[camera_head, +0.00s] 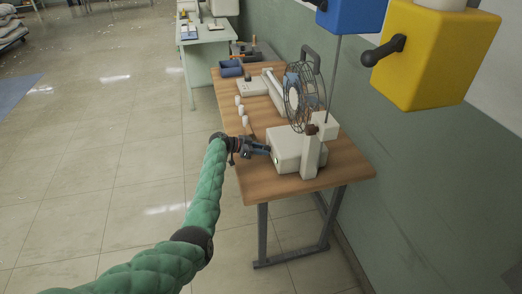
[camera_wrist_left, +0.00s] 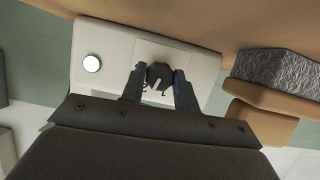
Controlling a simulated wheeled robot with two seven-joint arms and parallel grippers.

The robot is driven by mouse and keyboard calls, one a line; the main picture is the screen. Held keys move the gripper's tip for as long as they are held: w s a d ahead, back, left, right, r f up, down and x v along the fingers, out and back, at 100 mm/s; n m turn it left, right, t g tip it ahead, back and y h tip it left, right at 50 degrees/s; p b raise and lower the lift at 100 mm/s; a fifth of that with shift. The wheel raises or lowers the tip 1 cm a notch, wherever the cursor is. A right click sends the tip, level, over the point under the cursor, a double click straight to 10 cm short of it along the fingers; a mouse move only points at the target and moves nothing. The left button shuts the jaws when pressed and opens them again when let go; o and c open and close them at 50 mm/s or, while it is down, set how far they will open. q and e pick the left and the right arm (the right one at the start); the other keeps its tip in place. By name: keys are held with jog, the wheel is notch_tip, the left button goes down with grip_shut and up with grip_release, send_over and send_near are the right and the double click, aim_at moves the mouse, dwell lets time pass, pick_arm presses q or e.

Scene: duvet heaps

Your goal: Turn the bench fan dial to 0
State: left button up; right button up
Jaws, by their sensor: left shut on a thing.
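The bench fan (camera_head: 304,104) stands on the wooden table, with a round wire cage above a white base box (camera_head: 292,143). My left gripper (camera_head: 266,149) reaches in from the left to the front of this box. In the left wrist view, the black dial (camera_wrist_left: 160,75) with a pale pointer mark sits on the white front panel (camera_wrist_left: 110,45). My left gripper (camera_wrist_left: 160,88) is shut on the dial, one finger on each side. A round green-white button or lamp (camera_wrist_left: 92,63) is left of the dial. I cannot read any numbers around the dial. My right gripper is not in view.
The wooden table (camera_head: 258,185) also holds several small white cups (camera_head: 240,110), a blue bin (camera_head: 231,68) and a white device (camera_head: 252,87). A yellow box with a black handle (camera_head: 436,55) hangs on the right wall.

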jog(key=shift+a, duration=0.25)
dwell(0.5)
pick_arm(q)
jog(key=o, duration=1)
jog(key=shift+c, duration=0.2)
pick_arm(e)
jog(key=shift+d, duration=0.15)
pick_arm(q)
jog(key=shift+a, duration=0.2)
jog(key=shift+s+a+r+b, duration=0.1)
jog(key=shift+a+b, duration=0.2)
jog(key=b+v, duration=0.2)
jog(key=v, duration=0.3)
jog(key=shift+a, duration=0.15)
jog(key=shift+b+v, duration=0.3)
jog(key=shift+v, duration=0.45)
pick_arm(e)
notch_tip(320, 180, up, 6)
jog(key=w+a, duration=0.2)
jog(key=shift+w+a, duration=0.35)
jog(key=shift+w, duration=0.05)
